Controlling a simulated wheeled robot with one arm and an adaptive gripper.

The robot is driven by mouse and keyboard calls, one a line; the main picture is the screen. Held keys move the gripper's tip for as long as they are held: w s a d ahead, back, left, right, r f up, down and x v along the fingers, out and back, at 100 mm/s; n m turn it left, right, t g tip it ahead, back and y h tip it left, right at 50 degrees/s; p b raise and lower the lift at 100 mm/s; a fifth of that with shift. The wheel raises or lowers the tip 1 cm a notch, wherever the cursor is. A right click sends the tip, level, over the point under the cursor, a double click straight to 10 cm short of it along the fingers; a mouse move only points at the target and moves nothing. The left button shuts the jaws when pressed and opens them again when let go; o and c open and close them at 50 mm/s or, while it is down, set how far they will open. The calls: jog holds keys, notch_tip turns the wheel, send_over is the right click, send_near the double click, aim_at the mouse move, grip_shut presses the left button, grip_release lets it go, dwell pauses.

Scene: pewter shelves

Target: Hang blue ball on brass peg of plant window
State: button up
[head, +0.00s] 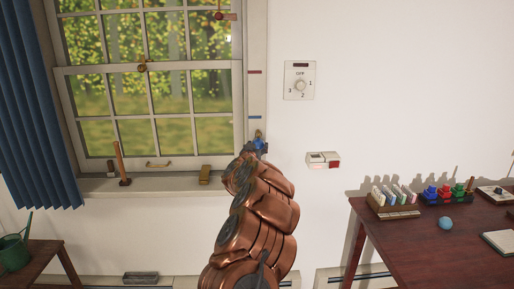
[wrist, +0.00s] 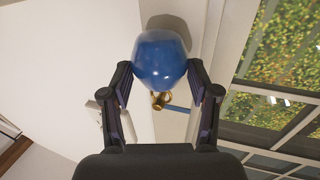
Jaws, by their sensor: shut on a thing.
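My gripper (head: 257,149) is at the right side of the plant window (head: 150,69). In the wrist view my gripper (wrist: 160,72) is shut on a dark blue ball (wrist: 160,57), one finger on each side. A brass piece (wrist: 160,99) shows beside the ball; brass (head: 258,133) also shows just above my gripper in the head view. I cannot tell whether it is the peg or a fitting on the ball, nor whether ball and peg touch. A blue mark (head: 255,117) is on the window frame above my gripper.
A red mark (head: 255,72) sits higher on the frame. A dial (head: 300,81) and a small wall box (head: 323,160) are to the right. A dark red table (head: 420,255) carries a lighter blue ball (head: 445,223) and several blocks. Small objects stand on the sill (head: 150,186).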

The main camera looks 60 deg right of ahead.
jog(key=o, duration=1.4)
jog(key=shift+c, duration=0.2)
jog(key=shift+s+a, duration=0.1)
jog(key=v, duration=1.1)
jog(key=shift+a, duration=0.35)
